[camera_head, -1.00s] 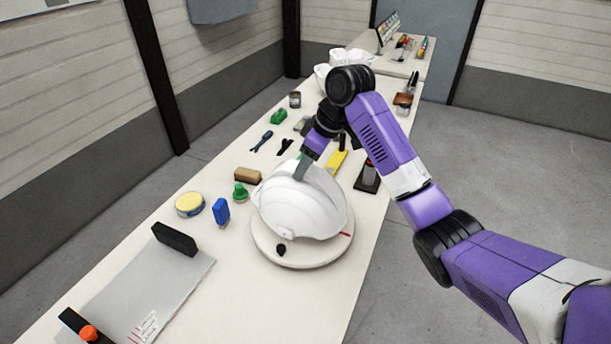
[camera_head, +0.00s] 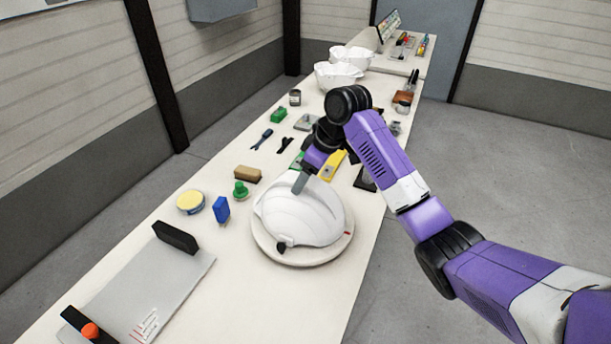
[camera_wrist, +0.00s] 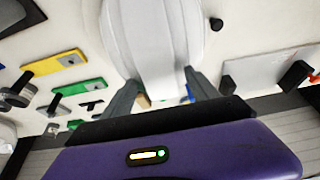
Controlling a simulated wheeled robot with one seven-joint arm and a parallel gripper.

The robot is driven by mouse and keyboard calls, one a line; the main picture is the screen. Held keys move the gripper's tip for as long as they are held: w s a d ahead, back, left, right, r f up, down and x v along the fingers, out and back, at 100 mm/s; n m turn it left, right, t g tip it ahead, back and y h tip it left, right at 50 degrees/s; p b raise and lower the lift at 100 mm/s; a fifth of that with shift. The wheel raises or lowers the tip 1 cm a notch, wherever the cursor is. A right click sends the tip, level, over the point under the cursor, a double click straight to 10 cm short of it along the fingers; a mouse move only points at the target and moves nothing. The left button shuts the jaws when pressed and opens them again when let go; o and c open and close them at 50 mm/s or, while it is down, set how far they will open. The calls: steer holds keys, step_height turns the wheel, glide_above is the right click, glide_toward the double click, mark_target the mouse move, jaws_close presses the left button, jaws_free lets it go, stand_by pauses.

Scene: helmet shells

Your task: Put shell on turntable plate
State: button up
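The white helmet shell (camera_head: 305,215) sits on the round pale turntable plate (camera_head: 335,250), dome up, covering most of it. A rim of the plate shows around its front and right. A black knob (camera_head: 281,246) shows at the plate's front edge. My gripper (camera_head: 300,184) is over the far-left side of the shell, fingers pointing down. In the wrist view, the shell (camera_wrist: 155,40) extends ahead of my gripper (camera_wrist: 160,85), whose two fingers are spread wide at its near end. Contact between fingers and shell is hard to tell.
Left of the plate are a blue block (camera_head: 221,209), a green knob (camera_head: 240,190), a brown brush (camera_head: 248,174) and a yellow-topped tin (camera_head: 190,202). A grey board (camera_head: 140,280) lies nearer.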

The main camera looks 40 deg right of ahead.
steer(key=v, duration=1.2)
steer(key=shift+r, duration=0.2)
